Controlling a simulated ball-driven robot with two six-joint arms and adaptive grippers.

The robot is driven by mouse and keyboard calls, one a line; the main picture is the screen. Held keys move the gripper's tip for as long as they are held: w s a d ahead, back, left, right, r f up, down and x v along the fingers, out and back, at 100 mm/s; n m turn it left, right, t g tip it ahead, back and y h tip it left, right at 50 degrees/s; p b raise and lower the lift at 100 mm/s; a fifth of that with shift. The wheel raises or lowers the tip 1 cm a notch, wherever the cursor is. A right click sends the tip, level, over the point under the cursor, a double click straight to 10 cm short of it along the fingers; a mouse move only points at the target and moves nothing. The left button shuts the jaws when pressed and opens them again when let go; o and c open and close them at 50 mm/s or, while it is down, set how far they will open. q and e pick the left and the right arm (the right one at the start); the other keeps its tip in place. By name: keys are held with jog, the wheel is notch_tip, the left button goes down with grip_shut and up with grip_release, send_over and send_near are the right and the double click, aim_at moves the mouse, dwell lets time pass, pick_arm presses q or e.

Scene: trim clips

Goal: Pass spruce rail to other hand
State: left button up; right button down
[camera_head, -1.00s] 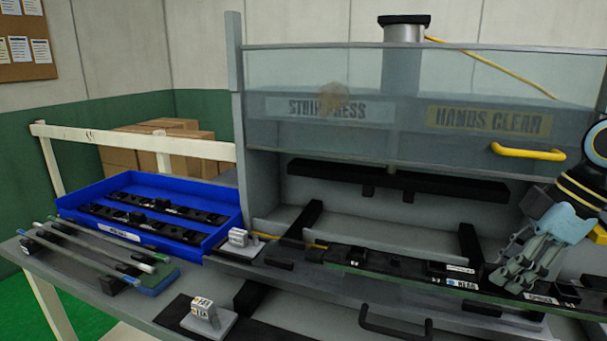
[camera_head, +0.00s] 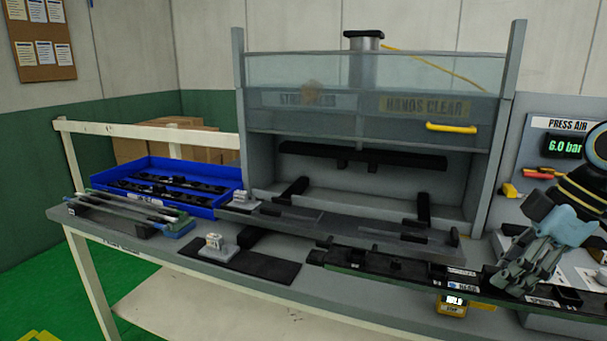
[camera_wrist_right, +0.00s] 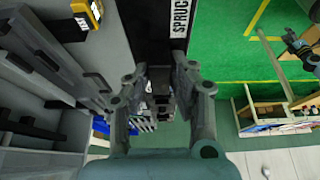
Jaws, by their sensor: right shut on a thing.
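The spruce rail (camera_head: 400,271) is a long dark bar with small blocks and white labels. In the head view it is held level in front of the press bed, at the bench's front edge. My right gripper (camera_head: 527,270) is shut on it near its right end, beside the label. In the right wrist view the rail (camera_wrist_right: 150,30) runs between the fingers of my right gripper (camera_wrist_right: 162,85), with its SPRUCE label upright. A dark jointed part at the right edge there looks like my left gripper (camera_wrist_right: 303,52), apart from the rail; its jaws are unclear.
The press (camera_head: 350,130) stands behind, its clear guard raised over an empty-looking bed. A blue tray (camera_head: 120,198) with dark rails, thin grey rods (camera_head: 130,210) and a small stamped block (camera_head: 214,245) on a black mat are left.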

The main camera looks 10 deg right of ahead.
aim_at(499, 295)
notch_tip(499, 295, down, 2)
jog(key=shift+b, duration=0.75)
jog(key=f+b, duration=0.3)
jog(key=shift+w+f, duration=0.15)
jog(key=shift+w, duration=0.15)
notch_tip(499, 295, down, 12)
jog(key=b, duration=1.2)
pick_arm(q)
notch_tip(499, 295, down, 16)
jog(key=shift+w+f+p, duration=0.15)
jog(key=shift+f+p, duration=0.05)
jog(key=shift+p, duration=0.2)
pick_arm(e)
jog(key=w+a+f+n+g, duration=0.1)
jog(key=a+f+n, duration=0.1)
jog(key=a, duration=1)
jog(key=w+a+f+n+g, duration=0.1)
jog(key=w+a+f+n, duration=0.1)
jog(key=a, duration=1)
notch_tip(499, 295, down, 2)
jog(key=shift+a+f+n, duration=0.2)
jog(key=shift+n, duration=0.6)
